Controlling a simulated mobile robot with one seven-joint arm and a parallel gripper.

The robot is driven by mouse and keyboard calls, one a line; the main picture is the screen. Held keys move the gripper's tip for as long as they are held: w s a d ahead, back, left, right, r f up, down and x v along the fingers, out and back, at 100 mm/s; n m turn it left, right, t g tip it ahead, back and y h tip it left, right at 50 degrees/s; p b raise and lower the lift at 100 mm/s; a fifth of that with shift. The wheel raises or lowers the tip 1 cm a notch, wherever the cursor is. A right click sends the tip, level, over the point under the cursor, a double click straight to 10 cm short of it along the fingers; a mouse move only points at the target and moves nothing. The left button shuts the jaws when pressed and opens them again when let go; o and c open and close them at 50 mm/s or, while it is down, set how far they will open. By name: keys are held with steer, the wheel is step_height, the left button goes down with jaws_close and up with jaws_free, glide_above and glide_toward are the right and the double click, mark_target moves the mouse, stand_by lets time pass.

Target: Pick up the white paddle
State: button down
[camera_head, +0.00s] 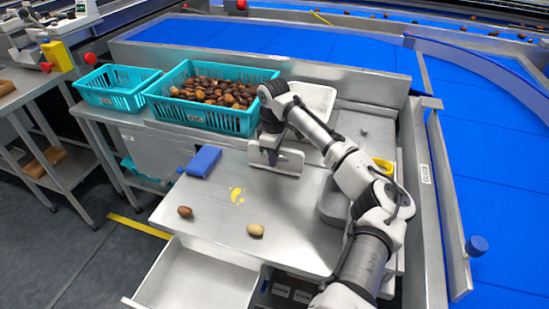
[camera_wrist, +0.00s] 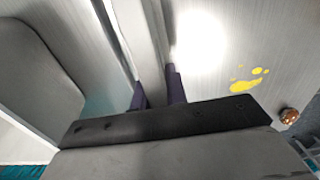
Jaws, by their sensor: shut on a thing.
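The white paddle (camera_head: 288,163) is a pale flat piece at the back of the steel worktop, below the teal crate. It looks on edge, with its lower edge at or close to the worktop; I cannot tell if they touch. My gripper (camera_head: 271,157) reaches down over it and is shut on it. In the wrist view, the pale strip of the paddle (camera_wrist: 150,45) runs up between the two dark fingertips of my gripper (camera_wrist: 157,92). My gripper hides part of the paddle.
A blue block (camera_head: 203,161) lies left of the paddle. A brown date (camera_head: 185,212) and a pale date (camera_head: 256,230) lie nearer. A teal crate of dates (camera_head: 207,118) and an empty teal basket (camera_head: 113,98) stand behind. An open drawer (camera_head: 196,280) juts out in front.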

step_height(320, 180, up, 20)
stand_by(0.4)
steer(key=shift+d, duration=0.1)
stand_by(0.4)
